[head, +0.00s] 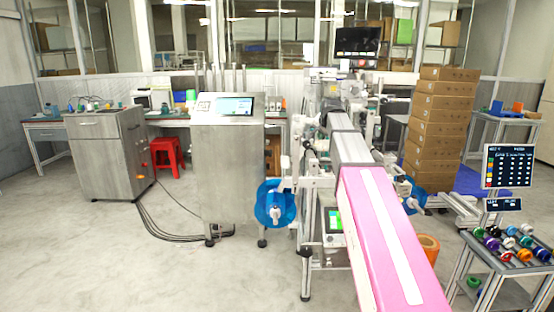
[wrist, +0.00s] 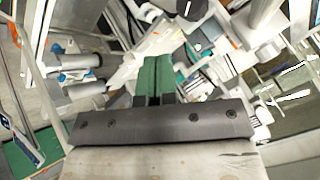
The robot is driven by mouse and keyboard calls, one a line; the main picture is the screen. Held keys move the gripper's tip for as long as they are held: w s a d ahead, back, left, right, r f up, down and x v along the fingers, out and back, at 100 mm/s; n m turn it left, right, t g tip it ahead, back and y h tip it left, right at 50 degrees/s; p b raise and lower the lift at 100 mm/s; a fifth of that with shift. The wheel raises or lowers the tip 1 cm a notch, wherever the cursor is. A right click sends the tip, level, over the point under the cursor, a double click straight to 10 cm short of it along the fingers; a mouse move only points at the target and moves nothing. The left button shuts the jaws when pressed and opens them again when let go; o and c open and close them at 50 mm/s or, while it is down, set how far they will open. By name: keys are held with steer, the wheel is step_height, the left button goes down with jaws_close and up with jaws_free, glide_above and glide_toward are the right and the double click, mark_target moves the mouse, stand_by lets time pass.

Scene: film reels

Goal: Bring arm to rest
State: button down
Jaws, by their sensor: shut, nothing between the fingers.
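My gripper (wrist: 152,78) shows in the wrist view, with its two green fingers closed together and nothing held between them. A dark bar with screws lies across the picture just below the fingers. The fingers appear in front of machine parts and stand clear of them as far as I can tell. I cannot make out my arm or gripper in the head view.
A packaging machine with a pink belt (head: 375,240) runs down the centre right, with a blue reel (head: 274,205) at its side. Coloured spools lie on a rack (head: 509,268) at right. Stacked cartons (head: 436,130) stand behind. Left floor is mostly clear, with cables near a steel cabinet (head: 228,160).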

steer(key=s+f+n+g, duration=0.2)
steer(key=s+f, duration=0.5)
steer(key=f, duration=0.4)
steer(key=s+f+n+g, duration=0.1)
steer(key=s+f+g, duration=0.1)
steer(key=s+f, duration=0.75)
steer(key=s+f+n+g, duration=0.2)
steer(key=s+f, duration=0.3)
steer(key=f, duration=0.8)
steer(key=s+f+n+g, duration=0.2)
steer(key=s+f, duration=0.7)
steer(key=s, duration=0.4)
steer(key=shift+s+a+f+h, duration=0.2)
steer(key=shift+s+f+h, duration=0.05)
steer(key=shift+f+h, duration=0.15)
